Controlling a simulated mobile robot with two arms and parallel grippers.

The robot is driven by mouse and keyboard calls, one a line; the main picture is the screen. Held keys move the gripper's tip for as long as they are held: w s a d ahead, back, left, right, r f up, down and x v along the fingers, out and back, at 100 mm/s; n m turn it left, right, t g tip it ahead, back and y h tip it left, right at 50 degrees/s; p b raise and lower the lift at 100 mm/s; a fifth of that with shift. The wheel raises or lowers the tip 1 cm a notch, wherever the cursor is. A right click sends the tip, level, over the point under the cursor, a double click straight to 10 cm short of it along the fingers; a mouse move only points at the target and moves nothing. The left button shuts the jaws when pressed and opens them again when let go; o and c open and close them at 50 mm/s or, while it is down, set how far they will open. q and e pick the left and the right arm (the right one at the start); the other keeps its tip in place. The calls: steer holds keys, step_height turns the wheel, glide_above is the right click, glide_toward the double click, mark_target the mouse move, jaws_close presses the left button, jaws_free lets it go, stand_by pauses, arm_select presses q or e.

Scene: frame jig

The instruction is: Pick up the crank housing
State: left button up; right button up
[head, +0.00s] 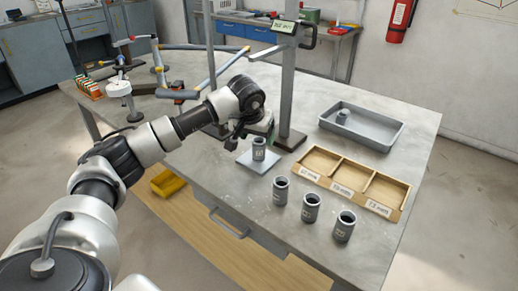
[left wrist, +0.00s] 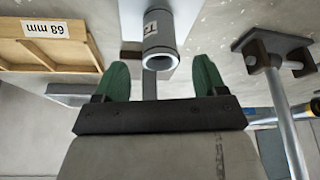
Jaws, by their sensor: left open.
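Several grey hollow cylinders with labels are in view; I take these for crank housings, but cannot tell which one the task names. One cylinder (head: 259,149) stands upright on a pale square plate (head: 247,162). My left gripper (head: 262,126) is just above and behind it in the head view. In the left wrist view the cylinder (left wrist: 159,48) shows its open rim, just beyond the gap between the green fingers of my open, empty left gripper (left wrist: 162,80). Three more cylinders stand in a row near the front edge: one (head: 280,190), another (head: 310,207) and a third (head: 344,226).
A wooden tray (head: 333,185) with three labelled compartments lies right of the plate. A grey bin (head: 391,136) holding one cylinder (head: 342,116) is behind it. A metal post (head: 286,90) on a base rises close to my left gripper. A clamp fixture (head: 120,90) stands at the left.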

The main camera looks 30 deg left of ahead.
mark_target(258, 140)
arm_select(q)
steer(key=x, duration=0.4)
steer(key=shift+f+p, duration=0.3)
steer(key=shift+w+f, duration=0.15)
steer(key=shift+f, duration=0.25)
arm_select(e)
steer(key=shift+w+r, duration=0.2)
steer(key=shift+w, duration=0.3)
steer(key=shift+w+r, duration=0.2)
steer(key=shift+w, duration=0.25)
arm_select(q)
steer(key=c, duration=1)
steer(key=shift+r, duration=0.1)
steer(key=shift+c, duration=0.4)
arm_select(e)
steer(key=shift+s+d, duration=0.15)
steer(key=shift+s, duration=0.05)
arm_select(q)
steer(key=shift+r, duration=0.1)
